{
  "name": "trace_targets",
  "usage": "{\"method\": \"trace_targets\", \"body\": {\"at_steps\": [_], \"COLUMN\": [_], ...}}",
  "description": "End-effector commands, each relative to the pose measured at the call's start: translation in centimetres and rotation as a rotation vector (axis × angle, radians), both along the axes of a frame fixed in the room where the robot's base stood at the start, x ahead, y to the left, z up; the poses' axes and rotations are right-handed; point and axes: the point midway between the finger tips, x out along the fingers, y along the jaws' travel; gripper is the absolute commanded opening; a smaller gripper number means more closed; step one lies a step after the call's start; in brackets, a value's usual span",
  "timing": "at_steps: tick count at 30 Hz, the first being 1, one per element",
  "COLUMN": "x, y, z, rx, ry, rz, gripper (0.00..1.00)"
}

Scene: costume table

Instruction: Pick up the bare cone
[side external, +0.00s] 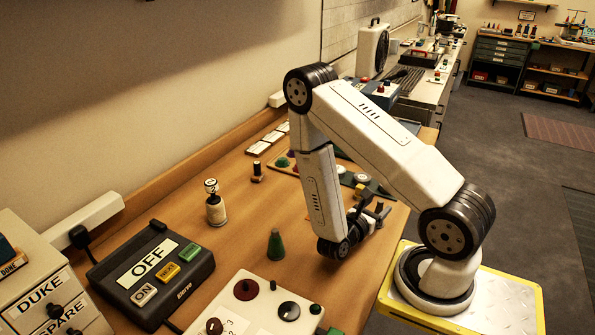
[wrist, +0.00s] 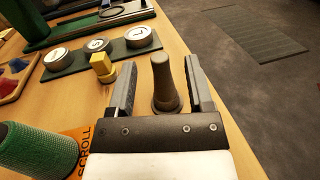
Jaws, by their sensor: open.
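The bare cone (wrist: 162,82) is dark grey-brown with a wider round base and no thread on it. It stands upright on the wooden table in the wrist view. My gripper (wrist: 160,62) is open, with one finger to each side of the cone in the picture and a visible gap on both sides. The cone does not look gripped. In the side external view my gripper (side external: 366,212) is low over the table's right part, and I cannot clearly make out the cone there.
A green thread-textured piece (wrist: 38,150) lies close at left, by an orange SCROLL label (wrist: 84,140). A yellow-topped peg (wrist: 103,68) stands just left of the gripper. White round pieces (wrist: 97,45) sit on a dark strip behind. A green cone (side external: 275,245) stands mid-table. The table edge is at right.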

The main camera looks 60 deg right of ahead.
Motion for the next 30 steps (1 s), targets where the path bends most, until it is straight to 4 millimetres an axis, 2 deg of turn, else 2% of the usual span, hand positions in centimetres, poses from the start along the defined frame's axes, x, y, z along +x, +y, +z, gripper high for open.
{"method": "trace_targets", "body": {"at_steps": [15, 30], "x": [-0.9, -0.9], "y": [-3.6, -3.8], "z": [0.1, 0.1], "rx": [0.001, 0.001], "ry": [-0.001, -0.001], "rz": [-0.001, 0.0], "gripper": [0.66, 0.66]}}
